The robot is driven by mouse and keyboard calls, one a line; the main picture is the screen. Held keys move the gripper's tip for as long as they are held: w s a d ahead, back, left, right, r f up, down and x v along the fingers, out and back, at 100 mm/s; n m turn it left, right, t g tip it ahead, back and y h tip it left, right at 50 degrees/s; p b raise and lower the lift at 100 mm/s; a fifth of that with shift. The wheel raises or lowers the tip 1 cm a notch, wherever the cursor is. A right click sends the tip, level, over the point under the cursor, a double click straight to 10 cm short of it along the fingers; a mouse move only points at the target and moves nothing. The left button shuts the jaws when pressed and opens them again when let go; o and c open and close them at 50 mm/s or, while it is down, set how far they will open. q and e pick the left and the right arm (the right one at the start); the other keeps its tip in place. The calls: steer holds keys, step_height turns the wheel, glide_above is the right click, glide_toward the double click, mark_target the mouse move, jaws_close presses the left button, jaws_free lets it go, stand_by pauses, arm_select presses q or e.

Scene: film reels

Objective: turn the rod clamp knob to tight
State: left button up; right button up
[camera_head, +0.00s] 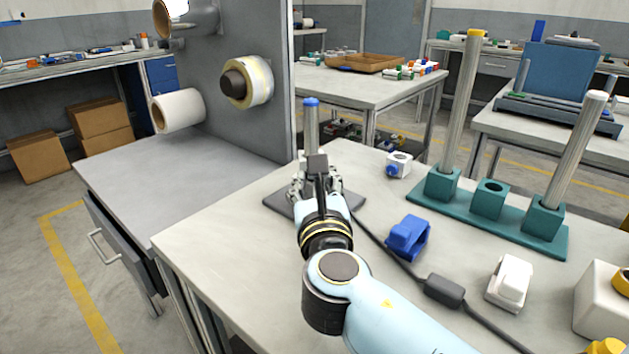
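A grey rod with a blue cap (311,118) stands upright on a dark base plate (284,204) on the near table. My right gripper (316,172) is at the lower part of this rod, seen from behind. It hides the rod's lower part, and any clamp or knob there cannot be made out. I cannot tell whether its fingers are open or shut, or touching anything. A small white block with a round hole and a blue knob (391,170) sits behind and to the right of the base plate, apart from the gripper. My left gripper is not in view.
A blue clamp-like piece (408,238), a white device (510,282) and a black cable with an inline box (445,291) lie to the right. A teal stand (500,226) holds two tall rods. A grey panel (225,100) with rolls stands at left.

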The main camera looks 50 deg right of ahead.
steer(key=o, duration=0.4)
steer(key=shift+o, duration=0.2)
step_height(320, 180, up, 10)
steer(key=shift+r, duration=0.1)
